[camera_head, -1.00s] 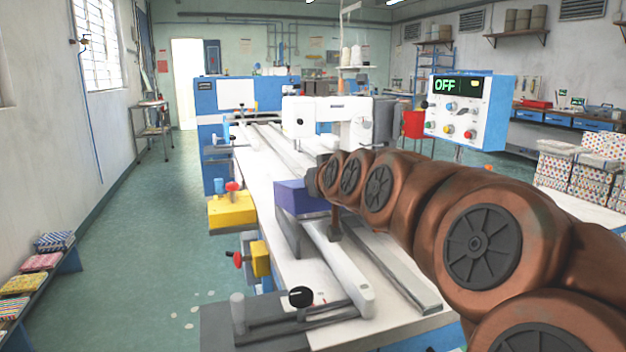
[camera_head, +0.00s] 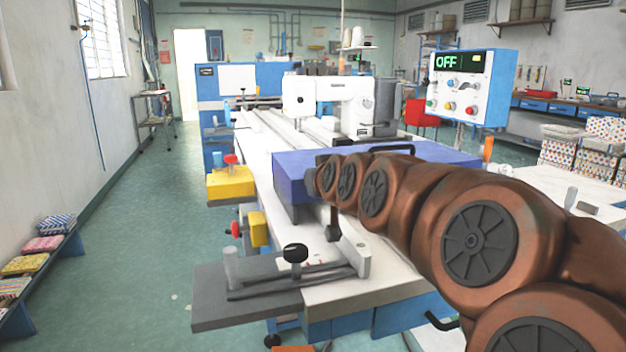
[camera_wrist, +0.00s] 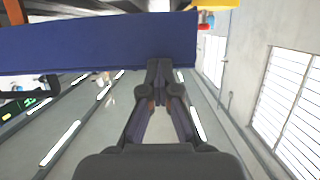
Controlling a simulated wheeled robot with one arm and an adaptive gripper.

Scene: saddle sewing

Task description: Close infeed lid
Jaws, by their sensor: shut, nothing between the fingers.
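The infeed lid appears to be the blue-purple panel (camera_head: 292,167) lying across the near part of the sewing machine's long white bed (camera_head: 262,150). A black handle (camera_head: 392,149) stands on its top, right of centre. My arm crosses in front of it and hides much of its near side. In the head view my gripper is hidden at the arm's end, by the panel's left part. In the wrist view the panel (camera_wrist: 90,42) spans the top left, and my gripper (camera_wrist: 160,68) is shut and empty, its tips overlapping the panel's lower edge. Contact cannot be told.
The white sewing head (camera_head: 325,95) stands behind the panel. A control box (camera_head: 470,85) reads OFF at the right. Yellow blocks (camera_head: 230,183) and a grey plate with a black knob (camera_head: 294,253) stick out at the near left.

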